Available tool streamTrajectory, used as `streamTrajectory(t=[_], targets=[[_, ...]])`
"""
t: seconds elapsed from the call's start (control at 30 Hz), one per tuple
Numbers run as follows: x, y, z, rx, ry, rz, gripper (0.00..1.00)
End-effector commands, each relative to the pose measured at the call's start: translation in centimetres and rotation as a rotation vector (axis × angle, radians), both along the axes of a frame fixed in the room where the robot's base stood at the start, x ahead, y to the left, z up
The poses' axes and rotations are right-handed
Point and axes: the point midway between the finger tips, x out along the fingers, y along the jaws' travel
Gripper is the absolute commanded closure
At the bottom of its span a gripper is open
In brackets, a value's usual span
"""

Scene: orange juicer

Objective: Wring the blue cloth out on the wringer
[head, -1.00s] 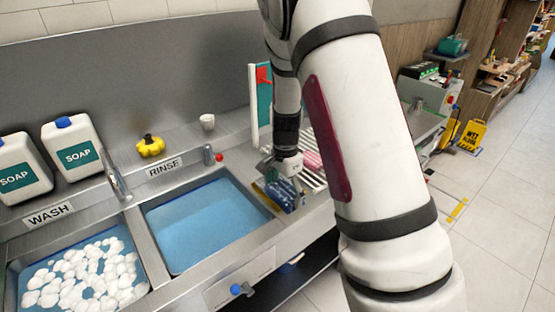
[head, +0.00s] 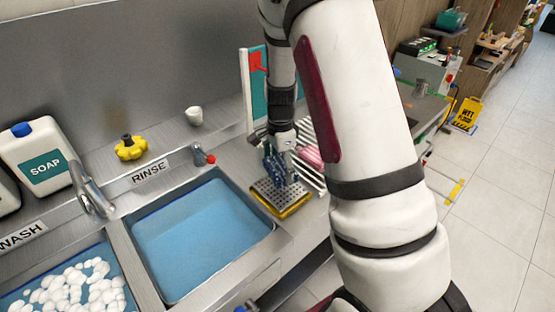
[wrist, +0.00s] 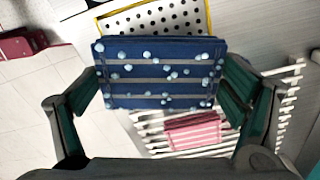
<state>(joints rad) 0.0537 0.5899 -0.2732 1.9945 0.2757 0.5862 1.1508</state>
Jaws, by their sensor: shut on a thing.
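The blue cloth (head: 271,172) is folded flat, with pale stripes and water drops showing in the wrist view (wrist: 160,75). My gripper (head: 279,158) is shut on its two side edges; the fingers also show in the wrist view (wrist: 158,82). The wringer, a perforated grey plate with a yellow frame (head: 283,200), sits on the counter right of the rinse basin. Part of it shows at the top of the wrist view (wrist: 150,18). The cloth is at the plate's far side; I cannot tell if they touch.
The rinse basin (head: 198,240) holds blue water, and the wash basin (head: 75,290) holds foam. A pink cloth (head: 311,156) lies on a white rack (wrist: 160,121) behind the wringer.

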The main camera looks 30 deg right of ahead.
Motion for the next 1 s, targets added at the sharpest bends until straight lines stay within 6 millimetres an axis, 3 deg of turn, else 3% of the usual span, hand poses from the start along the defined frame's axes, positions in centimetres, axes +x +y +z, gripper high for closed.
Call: streamTrajectory(t=[0.5,1.0], targets=[[0.1,0.0,-4.7,0.001,0.001,0.0,0.33],[0.0,0.0,-5.3,0.0,0.0,0.0,0.33]])
